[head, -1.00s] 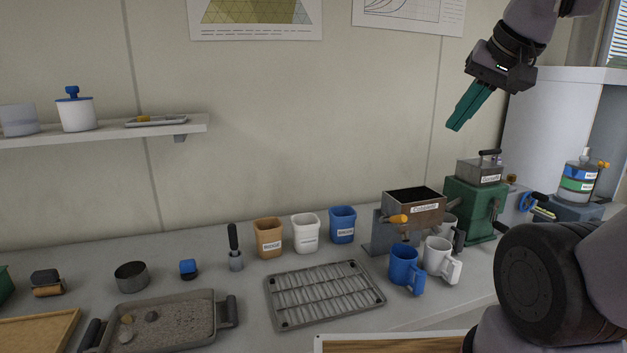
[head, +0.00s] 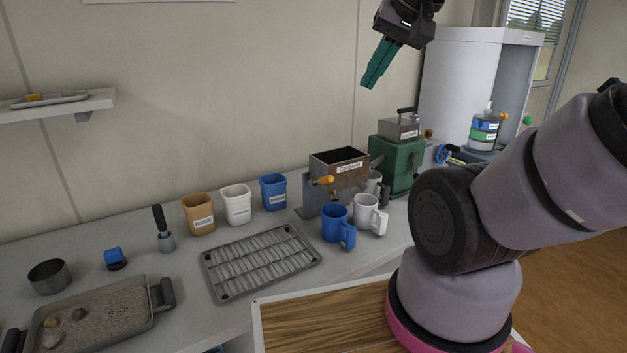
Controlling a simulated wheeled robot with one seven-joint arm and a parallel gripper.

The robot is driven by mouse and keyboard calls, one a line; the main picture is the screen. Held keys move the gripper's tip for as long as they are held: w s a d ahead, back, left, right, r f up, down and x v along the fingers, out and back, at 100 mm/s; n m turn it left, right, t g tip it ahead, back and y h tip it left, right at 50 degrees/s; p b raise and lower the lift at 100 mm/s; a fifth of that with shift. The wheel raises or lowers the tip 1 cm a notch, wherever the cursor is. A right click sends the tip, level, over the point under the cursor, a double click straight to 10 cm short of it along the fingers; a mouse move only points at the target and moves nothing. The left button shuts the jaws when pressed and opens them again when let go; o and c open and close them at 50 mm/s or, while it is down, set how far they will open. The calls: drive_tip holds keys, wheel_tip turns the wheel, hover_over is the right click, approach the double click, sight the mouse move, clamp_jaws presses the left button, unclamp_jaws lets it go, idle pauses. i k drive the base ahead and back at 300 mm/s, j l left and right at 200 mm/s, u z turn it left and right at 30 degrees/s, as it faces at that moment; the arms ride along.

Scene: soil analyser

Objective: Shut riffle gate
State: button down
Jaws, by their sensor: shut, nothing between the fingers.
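The riffle box (head: 338,172) is a brown metal hopper with a white label, standing on a grey stand on the bench. An orange-handled lever (head: 324,180) sticks out at its front left; I cannot tell whether the gate is open or shut. A blue mug (head: 336,226) and a white mug (head: 368,214) stand in front of and below the hopper, and another white mug shows partly behind them. My gripper (head: 369,84) is shut and empty, with teal fingers pointing down, in the air above the hopper and apart from it.
A green machine (head: 400,158) stands close to the right of the hopper. A wire rack (head: 262,264) lies in front left. Orange, white and blue cups (head: 273,192) stand left of the hopper. A tray of soil (head: 100,318) is at the lower left. The air above the hopper is clear.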

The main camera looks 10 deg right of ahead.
sight(328, 179)
drive_tip(key=k+j, duration=0.25)
drive_tip(key=j, duration=0.15)
drive_tip(key=k+j, duration=0.25)
drive_tip(key=j, duration=0.2)
drive_tip(key=k+j, duration=0.25)
drive_tip(key=j, duration=0.15)
drive_tip(key=i+z, duration=0.05)
